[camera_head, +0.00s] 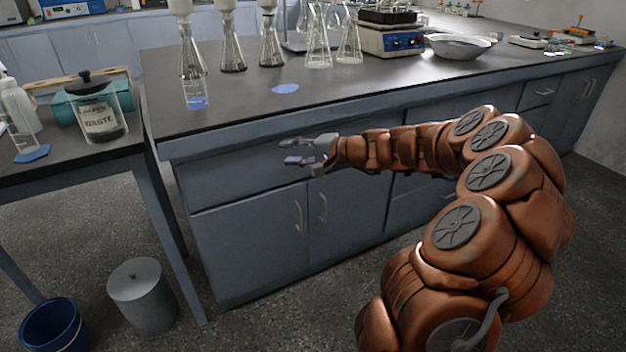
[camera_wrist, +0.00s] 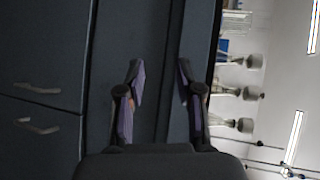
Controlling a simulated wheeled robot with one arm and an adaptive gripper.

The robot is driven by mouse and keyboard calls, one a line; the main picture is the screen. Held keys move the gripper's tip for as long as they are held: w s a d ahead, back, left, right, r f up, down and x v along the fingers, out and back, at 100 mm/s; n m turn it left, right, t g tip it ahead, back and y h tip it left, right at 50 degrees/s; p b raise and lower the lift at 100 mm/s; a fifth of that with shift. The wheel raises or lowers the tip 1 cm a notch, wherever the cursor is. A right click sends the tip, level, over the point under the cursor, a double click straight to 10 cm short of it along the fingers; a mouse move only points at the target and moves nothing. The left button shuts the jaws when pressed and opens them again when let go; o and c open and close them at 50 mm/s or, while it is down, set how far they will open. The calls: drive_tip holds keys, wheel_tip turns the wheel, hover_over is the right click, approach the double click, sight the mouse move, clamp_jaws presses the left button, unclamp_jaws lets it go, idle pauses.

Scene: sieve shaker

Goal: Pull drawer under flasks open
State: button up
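The blue-grey drawer front (camera_head: 230,174) lies below the dark countertop, under the flasks (camera_head: 232,55), above two cabinet doors. My gripper (camera_head: 286,152) is in front of this drawer front, fingers pointing left. It is open, with nothing between the fingers. In the wrist view, turned sideways, the two fingers (camera_wrist: 161,80) stand apart over the drawer front (camera_wrist: 115,40) and the counter edge. The drawer looks closed. I see no handle on it; my gripper and arm cover part of it.
Cabinet door handles (camera_head: 298,216) sit below the drawer. A side table with a waste jar (camera_head: 100,112) stands at left. A grey bin (camera_head: 143,296) and a blue bucket (camera_head: 52,326) are on the floor. A blue disc (camera_head: 285,88) lies near the counter edge.

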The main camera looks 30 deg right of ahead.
drive_tip(key=d+f+m+t+h+b, duration=0.35)
drive_tip(key=d+f, duration=0.45)
drive_tip(key=d, duration=0.5)
drive_tip(key=shift+m+g, duration=0.25)
drive_tip(key=shift+g, duration=0.1)
drive_tip(key=shift+b+x, duration=1.2)
drive_tip(key=shift+x, duration=2.85)
drive_tip(key=shift+d, duration=0.1)
clamp_jaws()
